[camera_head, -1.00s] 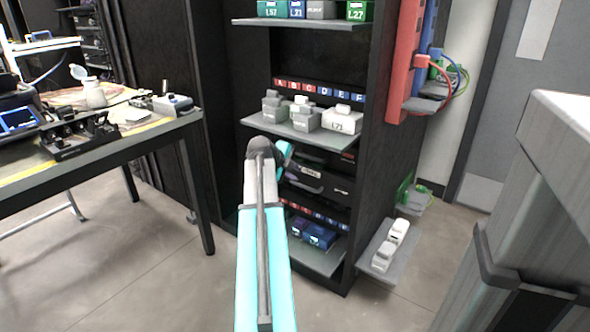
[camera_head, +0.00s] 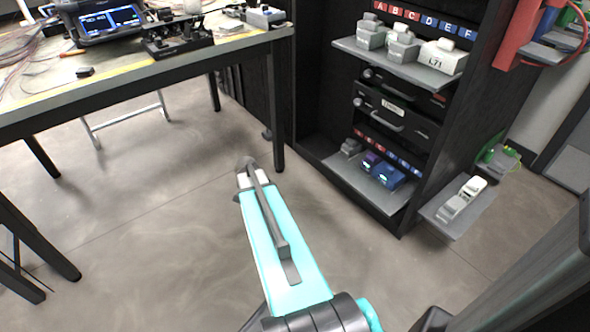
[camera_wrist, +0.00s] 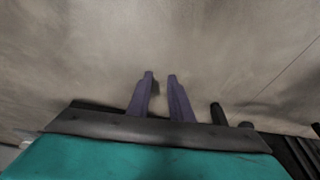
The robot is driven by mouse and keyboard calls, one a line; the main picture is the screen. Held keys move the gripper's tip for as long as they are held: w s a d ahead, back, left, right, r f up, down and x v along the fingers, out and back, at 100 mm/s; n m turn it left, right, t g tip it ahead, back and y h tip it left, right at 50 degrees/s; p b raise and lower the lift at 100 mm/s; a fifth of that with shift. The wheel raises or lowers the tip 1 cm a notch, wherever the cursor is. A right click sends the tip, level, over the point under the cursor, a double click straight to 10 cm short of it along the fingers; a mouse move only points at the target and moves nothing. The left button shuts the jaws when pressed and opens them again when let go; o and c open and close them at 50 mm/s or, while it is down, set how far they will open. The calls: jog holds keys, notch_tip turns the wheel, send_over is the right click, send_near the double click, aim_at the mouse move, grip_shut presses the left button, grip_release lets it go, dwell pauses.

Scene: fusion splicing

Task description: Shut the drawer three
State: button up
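Black drawers sit in the dark cabinet on the right in the head view, under the middle shelf. One drawer (camera_head: 406,114) shows a white label and a light handle (camera_head: 378,118). Another drawer front (camera_head: 420,91) shows just above it. I cannot read a number on them, nor tell surely how far each stands out. My gripper (camera_wrist: 160,78) shows in the wrist view with its two purple fingers apart and nothing between them, over bare grey floor. My teal arm is in front of the cabinet's left side in the head view, clear of the drawers.
A workbench (camera_head: 150,82) with instruments stands at the left. A shelf (camera_head: 407,62) with grey boxes is above the drawers. A lower shelf (camera_head: 345,172) holds blue and purple boxes. A side shelf (camera_head: 458,214) juts out right. The floor before the cabinet is free.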

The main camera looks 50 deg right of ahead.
jog(key=s+a+f+n+g+y, duration=0.1)
jog(key=s+a+f+n, duration=0.2)
jog(key=a, duration=0.5)
jog(key=s+a+f+n+y, duration=0.1)
jog(key=a+f+n, duration=0.35)
jog(key=a, duration=0.25)
jog(key=s+a+f+n+g, duration=0.1)
jog(key=s+a+f+n, duration=0.15)
jog(key=a+f, duration=0.4)
jog(key=s+a+f+n, duration=0.1)
jog(key=s+a+n, duration=0.2)
jog(key=a, duration=0.3)
jog(key=s+a+f+n+g+y, duration=0.1)
jog(key=s+a+f+n, duration=0.1)
jog(key=s+a, duration=0.3)
jog(key=s+a+f+n+g, duration=0.1)
jog(key=s+a+n, duration=0.3)
jog(key=s+a, duration=0.2)
jog(key=shift+s+a+f+n, duration=0.15)
jog(key=shift+a+f+n, duration=0.15)
jog(key=shift+f+n, duration=0.1)
jog(key=shift+d+r, duration=0.1)
